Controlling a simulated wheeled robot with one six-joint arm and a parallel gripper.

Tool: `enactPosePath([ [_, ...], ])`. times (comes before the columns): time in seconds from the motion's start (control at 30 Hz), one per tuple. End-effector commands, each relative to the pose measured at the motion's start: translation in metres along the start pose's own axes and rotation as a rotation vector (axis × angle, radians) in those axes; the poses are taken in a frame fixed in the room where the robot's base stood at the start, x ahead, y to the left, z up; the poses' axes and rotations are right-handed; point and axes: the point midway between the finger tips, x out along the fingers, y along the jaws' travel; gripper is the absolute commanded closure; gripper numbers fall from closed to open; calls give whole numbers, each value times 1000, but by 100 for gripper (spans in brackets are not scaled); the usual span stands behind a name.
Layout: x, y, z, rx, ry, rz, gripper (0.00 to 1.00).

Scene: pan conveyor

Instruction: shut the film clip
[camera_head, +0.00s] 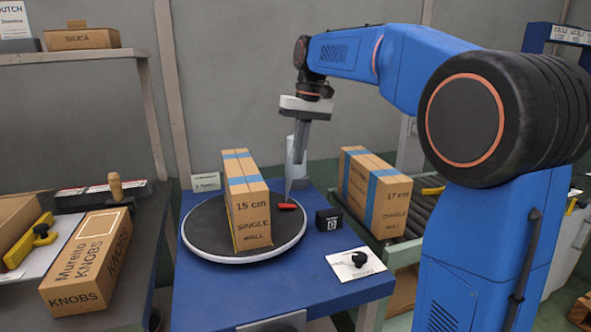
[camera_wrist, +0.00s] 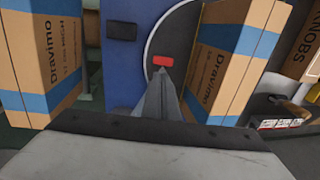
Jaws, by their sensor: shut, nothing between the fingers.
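A small red piece (camera_head: 287,206), which I take to be the film clip, is at the right part of the round black turntable (camera_head: 205,225), beside a taped carton (camera_head: 250,222). It also shows in the wrist view (camera_wrist: 163,60), just beyond my fingertips. Whether it is open or shut is too small to tell. My gripper (camera_head: 298,158) points down above it with its fingers together and empty; in the wrist view the fingertips (camera_wrist: 162,76) appear close below the red piece.
A black box (camera_head: 328,219) and a white card with a black knob (camera_head: 355,264) lie on the blue table (camera_head: 215,305). Another taped carton (camera_head: 375,195) stands on the roller conveyor at right.

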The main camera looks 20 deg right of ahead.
Motion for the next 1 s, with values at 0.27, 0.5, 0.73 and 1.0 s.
enactPosePath([
  [0.27, -14, 1, 0, 0, 0, 0, 100],
  [0.5, -13, 1, 0, 0, 0, 0, 100],
  [0.73, -14, -13, 0, -5, 2, -52, 100],
  [1.0, -14, -14, 0, -5, 2, -53, 100],
])
